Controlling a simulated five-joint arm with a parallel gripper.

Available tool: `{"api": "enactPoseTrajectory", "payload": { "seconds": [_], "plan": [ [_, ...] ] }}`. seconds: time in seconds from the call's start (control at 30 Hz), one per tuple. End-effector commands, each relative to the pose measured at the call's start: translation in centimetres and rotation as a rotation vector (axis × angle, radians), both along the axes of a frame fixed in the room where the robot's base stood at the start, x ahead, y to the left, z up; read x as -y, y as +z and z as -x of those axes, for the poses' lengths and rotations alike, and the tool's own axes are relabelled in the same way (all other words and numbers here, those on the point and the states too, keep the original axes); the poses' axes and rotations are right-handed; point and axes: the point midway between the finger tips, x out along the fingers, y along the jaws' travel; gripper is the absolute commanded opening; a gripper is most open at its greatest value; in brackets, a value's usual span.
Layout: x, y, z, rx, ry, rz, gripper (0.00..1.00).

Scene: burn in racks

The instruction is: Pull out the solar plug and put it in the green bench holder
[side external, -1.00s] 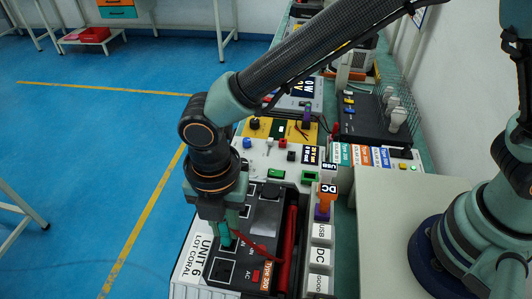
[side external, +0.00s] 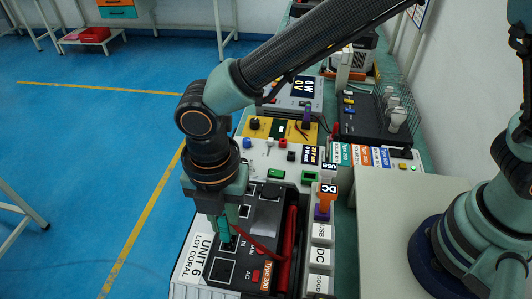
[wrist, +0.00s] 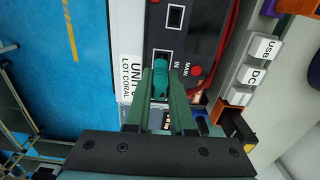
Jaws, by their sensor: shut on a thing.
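My gripper (side external: 225,224) is shut on a teal plug (wrist: 159,84). In the wrist view the plug lies between the two fingers, beside the socket marked IN on the black unit (wrist: 192,22). In the side view a red cable (side external: 254,249) runs from near the plug across the unit. The fingers hide much of the plug, and I cannot tell if its tip is clear of the socket. No solar label is readable on it. A small green-framed holder (side external: 310,177) sits on the bench behind the unit; I cannot tell if it is empty.
Light holders marked USB, DC and GOOD (side external: 319,257) line the unit's right side. A thick red bar or tube (side external: 289,245) lies along the unit. Behind are a white panel with knobs and a yellow box (side external: 286,131).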

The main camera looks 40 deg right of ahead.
Motion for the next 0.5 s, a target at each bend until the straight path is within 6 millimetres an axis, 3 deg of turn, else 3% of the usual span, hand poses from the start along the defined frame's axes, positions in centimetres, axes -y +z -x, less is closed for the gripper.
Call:
{"api": "enactPoseTrajectory", "payload": {
  "seconds": [0.5],
  "plan": [
    [-0.02, 0.78, -0.02, 0.001, 0.0, -0.001, 0.0]
  ]
}}
